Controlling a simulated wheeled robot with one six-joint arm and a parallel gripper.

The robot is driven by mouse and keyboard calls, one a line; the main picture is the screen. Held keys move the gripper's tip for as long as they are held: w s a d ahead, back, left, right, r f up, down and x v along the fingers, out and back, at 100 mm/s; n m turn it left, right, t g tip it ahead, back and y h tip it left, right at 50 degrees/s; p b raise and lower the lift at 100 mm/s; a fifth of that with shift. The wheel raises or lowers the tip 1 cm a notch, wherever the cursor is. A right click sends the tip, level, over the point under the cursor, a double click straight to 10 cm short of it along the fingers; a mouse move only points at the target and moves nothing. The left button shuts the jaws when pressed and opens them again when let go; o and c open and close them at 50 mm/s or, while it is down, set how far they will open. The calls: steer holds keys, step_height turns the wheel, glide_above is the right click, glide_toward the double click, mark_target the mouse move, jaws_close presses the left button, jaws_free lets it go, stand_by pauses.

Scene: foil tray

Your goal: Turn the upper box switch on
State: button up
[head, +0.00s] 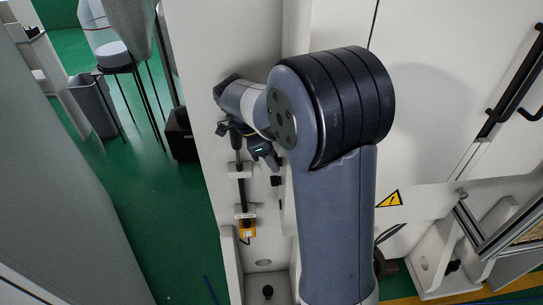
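My arm reaches up across the middle of the head view and bends left at a large dark joint. My gripper (262,150) is at the end of the wrist, close to the white cabinet front. Its fingers are small, dark and partly hidden, so I cannot tell whether they are open or shut. A small orange-yellow box (247,229) is mounted on the white panel below my gripper. I cannot make out a second, upper box or the switch itself. My wrist and arm cover part of the panel.
A dark vertical rod (241,190) in white brackets runs between my gripper and the orange box. A white cabinet (440,110) with a black handle (513,82) stands on the right. The green floor (160,215) is clear at left, below a stool (115,60) and bin (93,105).

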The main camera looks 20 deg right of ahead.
steer(key=shift+c, duration=0.4)
jaws_close()
